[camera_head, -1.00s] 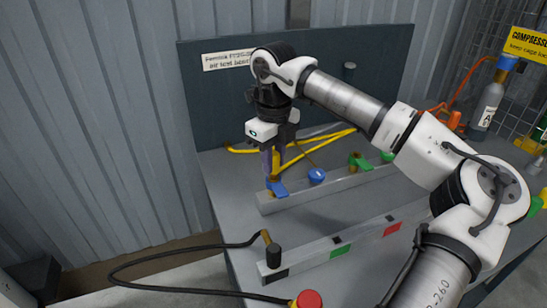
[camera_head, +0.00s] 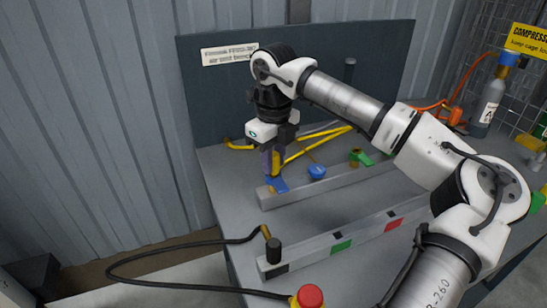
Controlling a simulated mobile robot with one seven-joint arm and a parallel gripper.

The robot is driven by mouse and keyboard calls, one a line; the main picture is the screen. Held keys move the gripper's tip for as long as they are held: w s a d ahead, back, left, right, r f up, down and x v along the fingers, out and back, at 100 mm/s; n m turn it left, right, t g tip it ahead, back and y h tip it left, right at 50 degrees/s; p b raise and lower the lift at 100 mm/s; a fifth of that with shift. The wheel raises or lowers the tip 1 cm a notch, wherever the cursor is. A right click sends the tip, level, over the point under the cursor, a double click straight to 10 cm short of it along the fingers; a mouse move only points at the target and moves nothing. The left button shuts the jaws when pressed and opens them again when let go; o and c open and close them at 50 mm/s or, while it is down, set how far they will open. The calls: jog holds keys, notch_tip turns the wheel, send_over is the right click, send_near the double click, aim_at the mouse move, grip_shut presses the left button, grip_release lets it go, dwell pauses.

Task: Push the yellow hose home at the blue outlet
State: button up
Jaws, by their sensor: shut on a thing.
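The yellow hose (camera_head: 325,139) loops across the back of the bench and comes down to my gripper. My gripper (camera_head: 271,168) points down and is shut on the hose's end part, just above the blue outlet. The blue outlet (camera_head: 279,185) sits at the left end of the rear grey rail, with its blue lever showing below and right of the fingers. The fingers hide most of the hose end, so I cannot tell how deep it sits in the outlet.
A round blue part (camera_head: 316,172) lies just right of the outlet. A green-levered outlet (camera_head: 360,158) stands farther along the rear rail (camera_head: 335,184). The front rail (camera_head: 310,262) carries a black fitting (camera_head: 273,250) with a black hose. A red button (camera_head: 310,297) is at the front.

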jog(key=o, duration=1.1)
